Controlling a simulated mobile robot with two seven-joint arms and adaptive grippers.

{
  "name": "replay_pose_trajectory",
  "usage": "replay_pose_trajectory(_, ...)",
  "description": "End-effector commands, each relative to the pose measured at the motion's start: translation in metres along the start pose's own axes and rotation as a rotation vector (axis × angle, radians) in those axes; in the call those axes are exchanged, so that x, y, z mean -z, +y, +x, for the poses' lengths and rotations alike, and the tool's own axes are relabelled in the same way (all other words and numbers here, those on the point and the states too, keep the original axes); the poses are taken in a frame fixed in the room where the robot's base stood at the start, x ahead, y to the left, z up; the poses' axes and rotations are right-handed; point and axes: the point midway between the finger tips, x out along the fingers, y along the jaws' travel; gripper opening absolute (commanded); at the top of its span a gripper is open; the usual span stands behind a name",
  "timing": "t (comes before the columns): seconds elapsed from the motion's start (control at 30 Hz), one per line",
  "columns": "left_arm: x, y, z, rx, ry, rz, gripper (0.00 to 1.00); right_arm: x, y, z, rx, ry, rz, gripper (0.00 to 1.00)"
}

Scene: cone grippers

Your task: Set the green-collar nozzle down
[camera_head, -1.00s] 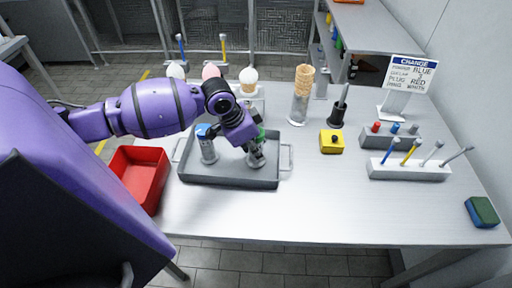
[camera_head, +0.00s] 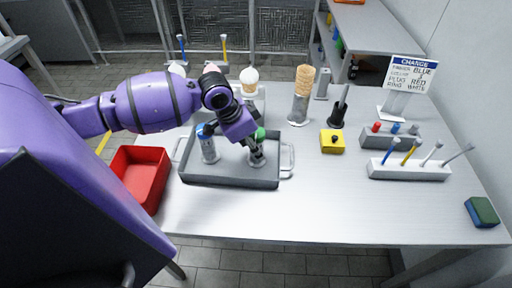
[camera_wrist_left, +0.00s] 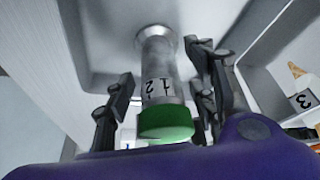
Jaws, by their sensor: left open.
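The green-collar nozzle (camera_head: 260,134) stands upright in the grey tray (camera_head: 230,181), near its right end. In the left wrist view the nozzle (camera_wrist_left: 160,85) shows a grey body with a number label, a green collar and a flared foot on the tray floor. My left gripper (camera_head: 257,158) is at the nozzle. In the wrist view its two fingers are open, one on each side of the nozzle, with a visible gap on the left side. A blue-collar nozzle (camera_head: 208,148) stands in the tray to the left. My right gripper is not in view.
A red bin (camera_head: 139,178) is left of the tray. A cone stand (camera_head: 299,108), a yellow block (camera_head: 332,142), a white rack with several tools (camera_head: 410,171) and a sign (camera_head: 411,75) are to the right.

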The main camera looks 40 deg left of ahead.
Motion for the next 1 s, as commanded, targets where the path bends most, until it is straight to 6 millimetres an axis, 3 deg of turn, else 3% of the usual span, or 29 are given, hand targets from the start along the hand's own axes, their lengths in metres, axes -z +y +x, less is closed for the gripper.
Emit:
replay_pose_trajectory(0.2, 0.001, -0.001, -0.052, 0.005, 0.001, 0.004, 0.52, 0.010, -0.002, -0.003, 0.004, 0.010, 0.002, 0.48)
replay_pose_trajectory(0.4, 0.001, 0.000, -0.088, 0.003, 0.001, 0.003, 0.52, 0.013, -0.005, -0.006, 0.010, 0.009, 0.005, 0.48)
replay_pose_trajectory(0.6, 0.001, 0.000, -0.103, 0.001, 0.000, 0.001, 0.52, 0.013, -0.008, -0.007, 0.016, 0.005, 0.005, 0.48)
replay_pose_trajectory(1.0, 0.001, 0.001, -0.104, -0.001, 0.000, 0.001, 0.52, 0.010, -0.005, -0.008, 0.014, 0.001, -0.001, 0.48)
